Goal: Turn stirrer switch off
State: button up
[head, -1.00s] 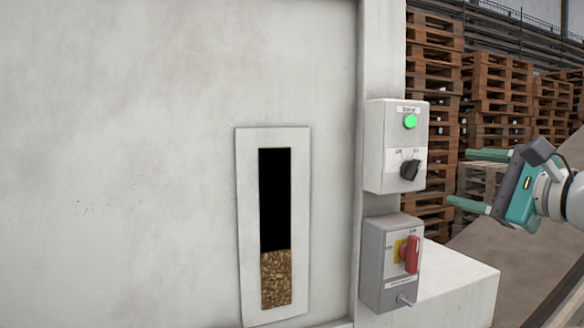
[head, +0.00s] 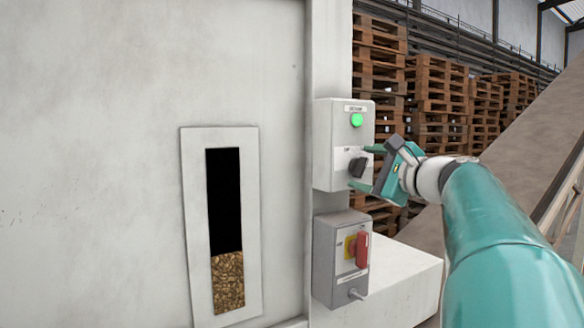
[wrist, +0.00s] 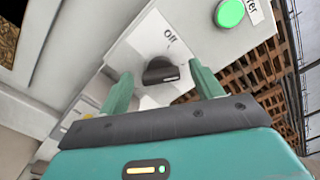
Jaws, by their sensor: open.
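The stirrer switch is a black rotary knob (head: 358,167) on the front of a light grey box (head: 325,150), below a lit green lamp (head: 356,120). My gripper (head: 364,168) is at the knob from the right, with one finger above it and one below. In the wrist view the knob (wrist: 160,72) sits between the two open teal fingers (wrist: 162,88), with visible space on each side. The word "Off" shows on the plate near the knob. I cannot tell whether the fingers touch it.
Below hangs a grey box with a red-handled switch (head: 362,251) on yellow. A white ledge (head: 400,285) juts out beneath. To the left, a white wall has a sight window with brown pellets (head: 228,280). Pallet stacks (head: 437,100) stand behind at right.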

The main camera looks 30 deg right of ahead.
jog(key=shift+w, duration=0.25)
jog(key=c, duration=1)
jog(key=n, duration=0.6)
jog(key=shift+f, duration=0.15)
jog(key=n, duration=0.5)
jog(key=shift+f+n, duration=0.1)
jog(key=shift+n, duration=0.3)
